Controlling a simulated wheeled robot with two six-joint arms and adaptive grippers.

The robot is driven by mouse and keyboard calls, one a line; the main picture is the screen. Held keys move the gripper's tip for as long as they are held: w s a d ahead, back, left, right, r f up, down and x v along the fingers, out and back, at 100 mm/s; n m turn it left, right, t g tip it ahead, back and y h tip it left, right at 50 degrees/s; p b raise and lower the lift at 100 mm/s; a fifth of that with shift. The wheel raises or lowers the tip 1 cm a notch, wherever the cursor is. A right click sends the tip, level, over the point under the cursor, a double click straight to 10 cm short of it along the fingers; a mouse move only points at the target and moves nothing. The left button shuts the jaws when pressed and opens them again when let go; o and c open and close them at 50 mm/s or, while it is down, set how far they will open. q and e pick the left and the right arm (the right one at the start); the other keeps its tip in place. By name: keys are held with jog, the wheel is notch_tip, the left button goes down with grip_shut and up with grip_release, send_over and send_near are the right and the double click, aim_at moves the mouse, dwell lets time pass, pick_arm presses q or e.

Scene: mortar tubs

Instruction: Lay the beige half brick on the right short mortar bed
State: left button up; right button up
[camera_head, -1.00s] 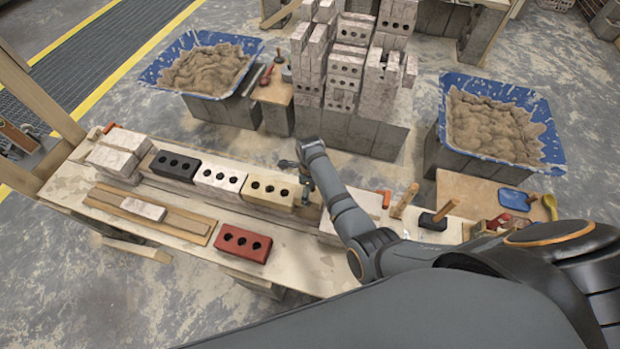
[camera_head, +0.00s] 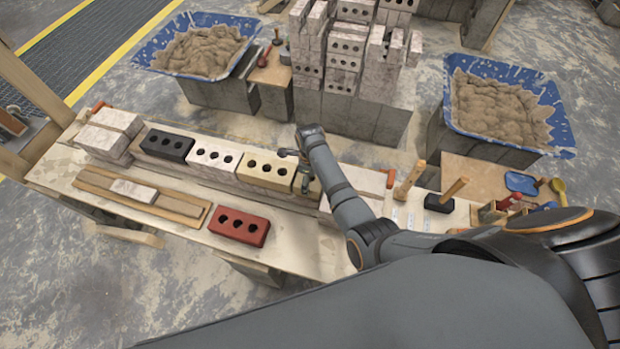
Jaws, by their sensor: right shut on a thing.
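My right gripper (camera_head: 304,168) is over the brick row, just right of the cream brick with three holes (camera_head: 266,170). It is shut on a small beige piece, the beige half brick (camera_head: 313,186), which is largely hidden by the fingers and arm. The half brick is low, close to the top of the row; I cannot tell whether it touches what lies below. The right short mortar bed cannot be made out, as the gripper and my forearm cover that spot. My left gripper is not in view.
A black brick (camera_head: 168,144) and a white brick (camera_head: 214,156) continue the row leftwards. A red brick (camera_head: 239,227) lies in front on the bench. Wooden-handled tools (camera_head: 441,197) stand to the right. Blue mortar tubs (camera_head: 505,105) and a brick stack (camera_head: 345,62) stand behind.

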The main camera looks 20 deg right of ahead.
jog(key=shift+f, duration=0.25)
dwell(0.8)
jog(key=o, duration=1.6)
jog(key=shift+c, duration=0.2)
jog(key=shift+o, duration=0.4)
jog(key=shift+s, duration=0.1)
notch_tip(320, 180, up, 8)
jog(key=shift+f, duration=0.2)
